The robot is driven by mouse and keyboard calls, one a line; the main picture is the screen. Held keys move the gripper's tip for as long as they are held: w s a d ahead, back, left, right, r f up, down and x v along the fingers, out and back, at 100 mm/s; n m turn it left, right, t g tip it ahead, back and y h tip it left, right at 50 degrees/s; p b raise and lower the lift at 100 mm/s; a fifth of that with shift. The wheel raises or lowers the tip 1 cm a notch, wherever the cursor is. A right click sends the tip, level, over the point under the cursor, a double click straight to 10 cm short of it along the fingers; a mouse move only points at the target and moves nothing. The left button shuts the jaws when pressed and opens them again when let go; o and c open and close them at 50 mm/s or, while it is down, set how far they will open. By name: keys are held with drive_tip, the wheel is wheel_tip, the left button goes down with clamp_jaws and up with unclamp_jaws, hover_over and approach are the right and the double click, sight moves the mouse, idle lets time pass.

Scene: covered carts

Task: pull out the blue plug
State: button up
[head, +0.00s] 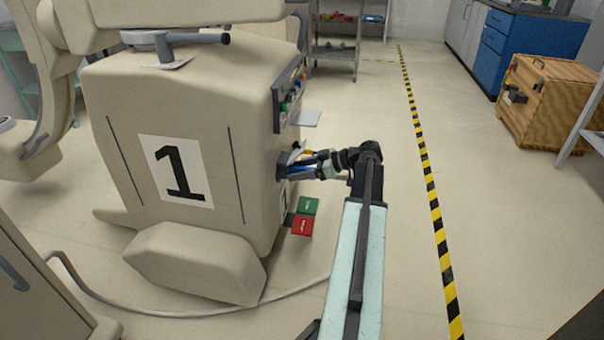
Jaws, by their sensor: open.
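A cover marked 1 (180,170) is on the beige cart at the left. On the right side of this cart, a blue plug (297,172) shows in part at a dark socket, low on the side. My gripper (308,165) reaches in from the right, with its open fingers at the plug. The fingers hide part of the plug, and I cannot tell whether they touch it. A small yellow piece (307,153) shows just above the fingers.
A green pedal (308,206) and a red pedal (302,226) are low beside the cart. A grey cable (200,314) runs across the floor. A wooden crate (550,100) and blue cabinet (535,45) stand at the right. Floor by the striped line (425,160) is clear.

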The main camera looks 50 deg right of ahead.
idle(0.4)
clamp_jaws()
drive_tip(key=shift+s+d, duration=0.55)
drive_tip(key=shift+s, duration=0.3)
drive_tip(key=shift+s+d, duration=0.5)
drive_tip(key=shift+s, duration=0.35)
drive_tip(key=shift+s+d, duration=0.55)
drive_tip(key=shift+s, duration=0.3)
